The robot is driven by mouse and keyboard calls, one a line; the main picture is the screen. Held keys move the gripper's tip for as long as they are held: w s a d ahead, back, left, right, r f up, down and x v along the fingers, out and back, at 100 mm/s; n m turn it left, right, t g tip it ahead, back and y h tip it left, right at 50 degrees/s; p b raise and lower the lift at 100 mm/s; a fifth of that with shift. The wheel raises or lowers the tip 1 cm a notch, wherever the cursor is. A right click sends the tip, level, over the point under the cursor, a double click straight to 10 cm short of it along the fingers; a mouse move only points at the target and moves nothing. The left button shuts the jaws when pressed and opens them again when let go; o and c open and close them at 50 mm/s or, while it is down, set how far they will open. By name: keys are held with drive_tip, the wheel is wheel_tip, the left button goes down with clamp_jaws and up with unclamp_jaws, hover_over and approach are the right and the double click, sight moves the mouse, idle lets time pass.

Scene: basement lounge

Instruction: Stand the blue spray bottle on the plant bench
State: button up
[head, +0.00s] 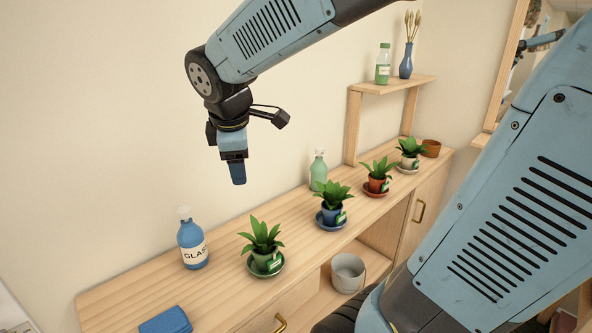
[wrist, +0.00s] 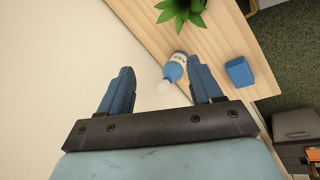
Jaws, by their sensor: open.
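The blue spray bottle (head: 192,243), with a white top and a label reading "GLAS", stands upright at the left of the wooden plant bench (head: 130,292), near the wall. In the wrist view the bottle (wrist: 174,67) shows beyond and between the fingers, close to the right one. My gripper (head: 235,175) hangs above the bench, to the right of the bottle and higher, with clear air between them. In the wrist view my gripper (wrist: 160,90) has its fingers wide apart with nothing between them.
A folded blue cloth (head: 166,321) lies at the bench's front left. Potted plants (head: 264,261) on saucers line the bench, with a green bottle (head: 318,171) behind. A raised shelf (head: 393,86) holds another bottle and a vase. Bare wood surrounds the blue bottle.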

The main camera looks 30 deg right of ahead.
drive_tip(key=s+d+m, duration=0.3)
drive_tip(key=s+m, duration=0.3)
drive_tip(key=m, duration=0.1)
drive_tip(key=s+d+r+m+t+y, duration=0.1)
drive_tip(key=s+d+m, duration=0.3)
drive_tip(key=s+m, duration=0.2)
drive_tip(key=shift+r+m+y, duration=0.3)
drive_tip(key=shift+m, duration=0.5)
